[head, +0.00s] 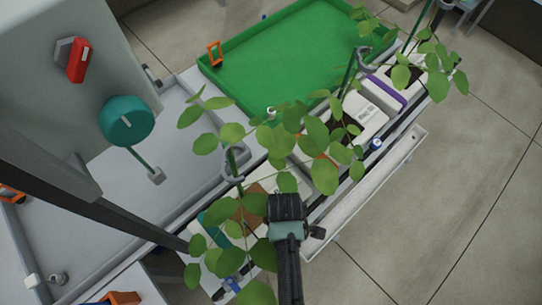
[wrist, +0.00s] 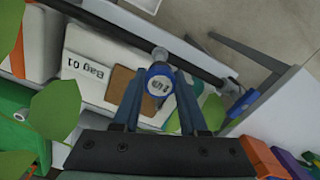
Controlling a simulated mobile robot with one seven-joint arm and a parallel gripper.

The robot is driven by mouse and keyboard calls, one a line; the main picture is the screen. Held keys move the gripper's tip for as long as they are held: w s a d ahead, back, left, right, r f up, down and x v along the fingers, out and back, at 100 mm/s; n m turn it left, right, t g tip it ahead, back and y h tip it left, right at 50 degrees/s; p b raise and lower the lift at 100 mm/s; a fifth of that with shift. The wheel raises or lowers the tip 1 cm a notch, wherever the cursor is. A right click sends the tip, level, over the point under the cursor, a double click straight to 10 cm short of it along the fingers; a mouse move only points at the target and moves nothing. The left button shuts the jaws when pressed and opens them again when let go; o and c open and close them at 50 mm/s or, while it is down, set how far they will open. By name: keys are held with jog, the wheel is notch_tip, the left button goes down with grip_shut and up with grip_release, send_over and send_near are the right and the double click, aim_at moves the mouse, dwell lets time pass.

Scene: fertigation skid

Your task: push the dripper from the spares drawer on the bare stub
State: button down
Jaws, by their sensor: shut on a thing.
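In the wrist view, my gripper (wrist: 158,100) is shut on a dripper (wrist: 159,84), which has a blue ring and a pale marked face. Just beyond it, a small grey round end (wrist: 160,53) shows at the black pipe (wrist: 110,27); it looks like the bare stub. The dripper lines up close to it in this view; I cannot tell if they touch. Another blue dripper (wrist: 240,104) sits farther right along the pipe. In the head view, my gripper (head: 287,208) is over the planted trough, and the held dripper is hidden.
Leafy plants (head: 315,150) rise around my gripper, with leaves (wrist: 55,110) at left in the wrist view. A pale gutter (head: 375,190) runs alongside. A green tray (head: 290,55) stands behind. Orange and purple bins (wrist: 265,157) are at right.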

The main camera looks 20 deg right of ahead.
jog(key=shift+r, duration=0.15)
jog(key=shift+s+f+b, duration=0.15)
jog(key=shift+f+b, duration=0.35)
jog(key=shift+b, duration=0.1)
notch_tip(320, 180, down, 3)
jog(key=b, duration=0.3)
jog(key=shift+r, duration=0.1)
jog(key=shift+d+f, duration=0.1)
jog(key=shift+f, duration=0.1)
jog(key=shift+f+b, duration=0.3)
jog(key=shift+f, duration=0.25)
dwell(0.8)
jog(key=shift+f, duration=0.2)
jog(key=shift+f+p, duration=0.3)
jog(key=shift+f, duration=0.3)
dwell(2.5)
